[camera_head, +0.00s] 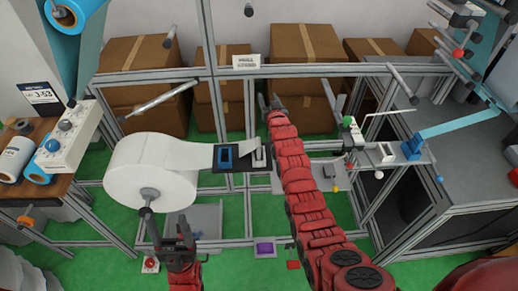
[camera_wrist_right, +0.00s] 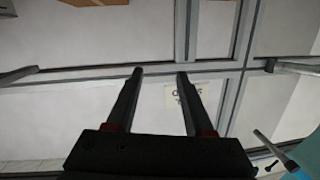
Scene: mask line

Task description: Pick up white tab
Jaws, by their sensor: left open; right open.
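A small white piece (camera_head: 259,156), which looks like the white tab, stands at the right end of a black plate (camera_head: 231,168) in the middle of the head view. My right gripper (camera_head: 269,102) is open and empty, beyond and above the white piece, near the frame's crossbar. Its two fingers (camera_wrist_right: 160,73) show apart in the right wrist view, with no tab between them. My left gripper (camera_head: 182,225) is open and empty, low in front of the white roll.
A large white roll (camera_head: 150,180) feeds a white web towards the plate. A metal frame crossbar (camera_head: 340,69) runs behind, with a white sign (camera_head: 246,62). Cardboard boxes (camera_head: 306,45) stand at the back. A station with a light blue strip (camera_head: 460,125) is at right.

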